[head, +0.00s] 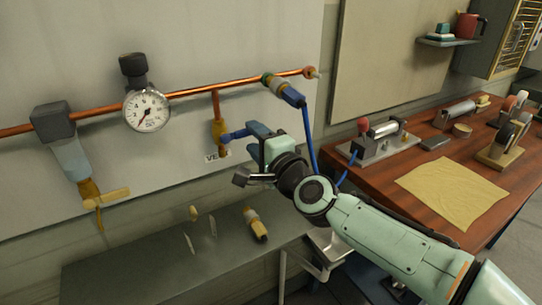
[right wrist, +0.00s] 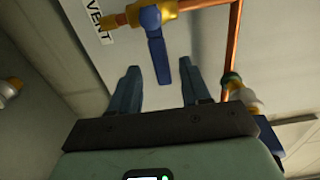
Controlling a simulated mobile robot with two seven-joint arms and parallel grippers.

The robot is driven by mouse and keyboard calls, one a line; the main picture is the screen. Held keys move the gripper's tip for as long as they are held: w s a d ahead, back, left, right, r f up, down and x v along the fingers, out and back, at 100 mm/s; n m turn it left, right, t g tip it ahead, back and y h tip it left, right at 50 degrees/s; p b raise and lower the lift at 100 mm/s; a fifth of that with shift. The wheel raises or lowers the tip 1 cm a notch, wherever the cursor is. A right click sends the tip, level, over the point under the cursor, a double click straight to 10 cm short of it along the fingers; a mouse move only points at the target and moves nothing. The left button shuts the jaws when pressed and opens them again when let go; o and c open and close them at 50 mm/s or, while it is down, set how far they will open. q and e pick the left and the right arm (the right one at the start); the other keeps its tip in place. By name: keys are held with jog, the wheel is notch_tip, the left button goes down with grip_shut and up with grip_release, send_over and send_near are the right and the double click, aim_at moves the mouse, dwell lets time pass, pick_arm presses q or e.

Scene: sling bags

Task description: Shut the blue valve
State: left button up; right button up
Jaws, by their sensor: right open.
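The blue valve has a blue lever handle (head: 236,134) on a brass body (head: 219,138), under a short copper drop from the pipe, above a label partly hidden, reading "VENT" in the right wrist view. My right gripper (head: 258,140) is just right of the lever, pointing at the wall. In the right wrist view the lever (right wrist: 158,50) hangs ahead of my open right gripper (right wrist: 160,68), its free end between the lines of the two fingers. My left gripper is not in view.
A copper pipe (head: 187,91) runs along the wall panel with a gauge (head: 146,110) and a filter unit (head: 70,157). A blue hose (head: 309,140) hangs close right of my gripper. Below is a grey shelf (head: 130,262) with loose fittings; a wooden bench (head: 393,178) stands right.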

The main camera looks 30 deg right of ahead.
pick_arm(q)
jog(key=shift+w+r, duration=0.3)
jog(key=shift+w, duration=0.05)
pick_arm(e)
jog(key=s, duration=0.7)
jog(key=shift+s+a, duration=0.25)
jog(key=shift+s, duration=0.05)
